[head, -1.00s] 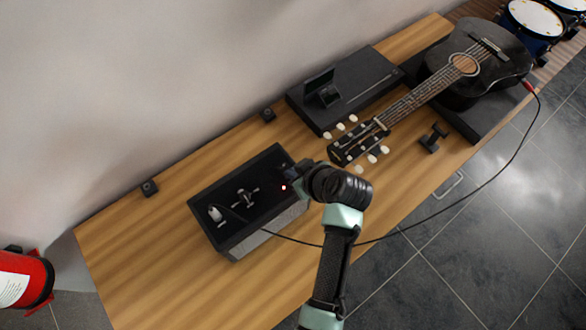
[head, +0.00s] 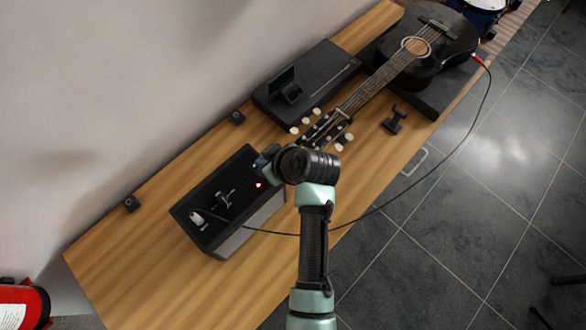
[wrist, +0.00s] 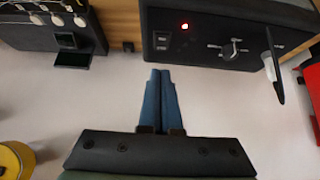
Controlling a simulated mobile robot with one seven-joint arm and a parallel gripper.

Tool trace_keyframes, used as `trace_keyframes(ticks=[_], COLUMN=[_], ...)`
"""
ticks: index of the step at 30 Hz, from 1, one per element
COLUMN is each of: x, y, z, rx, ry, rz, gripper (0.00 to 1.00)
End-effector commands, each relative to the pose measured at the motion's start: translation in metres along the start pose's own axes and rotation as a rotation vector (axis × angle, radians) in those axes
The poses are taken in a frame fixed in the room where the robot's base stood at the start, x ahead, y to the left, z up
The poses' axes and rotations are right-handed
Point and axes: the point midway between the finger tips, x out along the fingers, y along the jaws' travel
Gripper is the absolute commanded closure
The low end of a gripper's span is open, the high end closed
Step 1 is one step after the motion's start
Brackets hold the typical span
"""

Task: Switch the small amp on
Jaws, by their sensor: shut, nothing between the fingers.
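The small amp (head: 232,178) is a black box with a grey front, on the wooden bench left of my arm. A red light (head: 258,185) glows on its top panel. In the wrist view the amp (wrist: 205,58) fills the top right, showing the red light (wrist: 184,26), a small dark switch-like part (wrist: 162,42) beside it, a metal T-shaped piece (wrist: 232,48) and a jack plug (wrist: 272,62). My gripper (wrist: 160,72) is shut and empty, its blue fingertips near the amp's edge on the switch side. Contact cannot be told. In the head view my wrist hides much of the gripper.
A black guitar (head: 440,45) lies on the bench, its neck toward the amp. A cable (head: 400,195) runs from it past my arm to the amp. A black flat case (head: 325,75) and small black blocks stand nearby. The bench's left end is clear.

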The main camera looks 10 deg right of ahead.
Motion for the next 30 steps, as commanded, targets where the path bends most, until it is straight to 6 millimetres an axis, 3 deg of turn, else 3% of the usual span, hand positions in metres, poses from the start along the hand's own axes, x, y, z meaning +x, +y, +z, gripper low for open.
trace_keyframes(ticks=[9, 15, 21, 30], x=[-0.057, -0.084, -0.095, -0.095], y=[0.001, 0.001, 0.0, 0.0], z=[0.019, 0.025, 0.027, 0.027], rx=[0.003, 0.003, 0.002, 0.002], ry=[0.002, 0.002, 0.0, 0.0], rz=[0.005, 0.002, 0.001, 0.001], gripper=[1.0, 1.0, 1.0, 1.0])
